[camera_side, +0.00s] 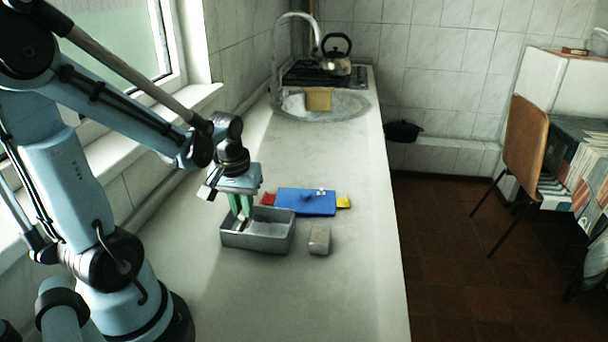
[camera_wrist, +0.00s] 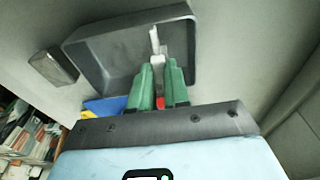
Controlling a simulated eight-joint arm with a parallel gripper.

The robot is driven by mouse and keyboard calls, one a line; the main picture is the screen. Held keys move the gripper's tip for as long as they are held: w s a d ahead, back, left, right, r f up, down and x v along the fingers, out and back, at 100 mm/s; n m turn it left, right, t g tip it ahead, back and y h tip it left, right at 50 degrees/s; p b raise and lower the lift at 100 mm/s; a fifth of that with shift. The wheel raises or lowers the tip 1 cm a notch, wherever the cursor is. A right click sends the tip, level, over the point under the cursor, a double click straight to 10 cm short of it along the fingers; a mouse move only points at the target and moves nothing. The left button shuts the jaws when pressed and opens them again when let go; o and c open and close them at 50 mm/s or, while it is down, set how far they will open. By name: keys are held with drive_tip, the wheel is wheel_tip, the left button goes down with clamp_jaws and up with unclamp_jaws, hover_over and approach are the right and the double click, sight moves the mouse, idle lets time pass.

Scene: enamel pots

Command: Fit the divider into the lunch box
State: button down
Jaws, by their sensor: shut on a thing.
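The lunch box (camera_side: 283,241) is an open grey metal box standing on the counter. In the wrist view its dark wall (camera_wrist: 80,58) frames an empty-looking inside. My gripper (camera_side: 241,212) points down over the left part of the box, its green fingers reaching to about the rim. The fingers (camera_wrist: 160,95) are shut on a thin pale piece, which looks like the divider (camera_wrist: 154,38). The divider's pale end shows below the fingers in the side view (camera_side: 240,226), inside the box outline. I cannot tell whether it touches the floor or walls; its gripped part is hidden.
A small grey block (camera_side: 319,240) stands just right of the box. A blue lid-like plate (camera_side: 305,203) with a knob lies behind, with red (camera_side: 267,199) and yellow (camera_side: 343,202) pieces at its ends. The counter is clear in front; its right edge drops off.

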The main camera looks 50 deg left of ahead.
drive_tip(key=shift+f, duration=1.25)
drive_tip(key=c, duration=1)
unclamp_jaws()
wheel_tip(320, 180, up, 12)
drive_tip(key=s+d, duration=0.1)
drive_tip(key=w+d+m+t, duration=0.1)
drive_tip(key=d+m+t, duration=0.1)
drive_tip(key=d+m, duration=0.1)
drive_tip(key=w+d+m+t, duration=0.1)
drive_tip(key=d+m+t, duration=0.1)
drive_tip(key=d, duration=0.4)
drive_tip(key=w+d+f+m+t+h, duration=0.1)
drive_tip(key=w+d+m, duration=0.1)
drive_tip(key=d+m, duration=0.1)
drive_tip(key=shift+d+f+m+t, duration=0.1)
drive_tip(key=shift+d+m+t, duration=0.3)
drive_tip(key=shift+d, duration=0.3)
